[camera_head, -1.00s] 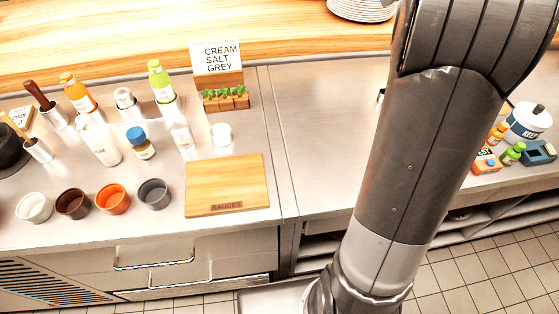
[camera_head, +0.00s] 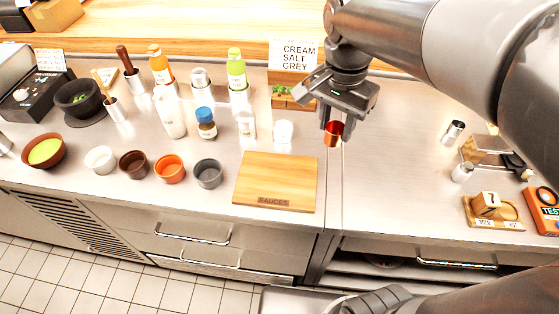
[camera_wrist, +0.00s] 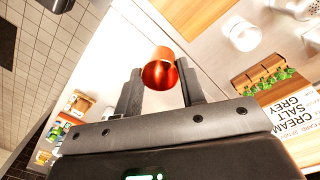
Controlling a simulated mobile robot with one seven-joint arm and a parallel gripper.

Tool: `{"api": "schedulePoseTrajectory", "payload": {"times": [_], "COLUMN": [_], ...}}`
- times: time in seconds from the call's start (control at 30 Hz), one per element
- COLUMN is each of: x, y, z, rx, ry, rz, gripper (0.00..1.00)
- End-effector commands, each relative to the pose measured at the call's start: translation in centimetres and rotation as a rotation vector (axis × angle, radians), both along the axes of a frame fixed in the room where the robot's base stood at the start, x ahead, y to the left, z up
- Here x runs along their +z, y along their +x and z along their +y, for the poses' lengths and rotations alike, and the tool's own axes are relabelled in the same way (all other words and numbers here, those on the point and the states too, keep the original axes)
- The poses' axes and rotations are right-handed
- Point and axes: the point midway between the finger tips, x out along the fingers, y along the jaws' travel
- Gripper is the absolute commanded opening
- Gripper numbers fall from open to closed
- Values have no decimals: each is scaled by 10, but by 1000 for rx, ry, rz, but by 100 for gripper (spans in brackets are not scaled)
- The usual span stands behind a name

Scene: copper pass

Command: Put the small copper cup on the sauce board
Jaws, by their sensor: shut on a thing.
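The small copper cup (camera_head: 334,133) is held between the fingers of my gripper (camera_head: 333,122), above the steel counter. In the wrist view the cup (camera_wrist: 161,72) sits between the two fingertips with its open mouth showing. The sauce board (camera_head: 275,182) is a wooden board marked SAUCES, lying flat near the counter's front edge. It is bare. My gripper is to the right of and behind the board in the head view, apart from it. A corner of the board (camera_wrist: 196,14) shows at the top of the wrist view.
A white cup (camera_head: 283,131) stands just behind the board, beside a white bottle (camera_head: 246,125). A grey bowl (camera_head: 208,173) and other small bowls are left of the board. A card reading CREAM SALT GREY (camera_head: 297,58) stands behind.

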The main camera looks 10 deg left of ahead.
Motion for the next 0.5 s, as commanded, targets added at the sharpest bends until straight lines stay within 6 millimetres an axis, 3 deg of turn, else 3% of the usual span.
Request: {"api": "schedulePoseTrajectory", "payload": {"times": [0.3, 0.5], "x": [-41, -65], "y": [1, 2], "z": [4, 40], "rx": [-3, 0], "ry": [-1, -3], "rz": [3, 5], "gripper": [14, 14]}}
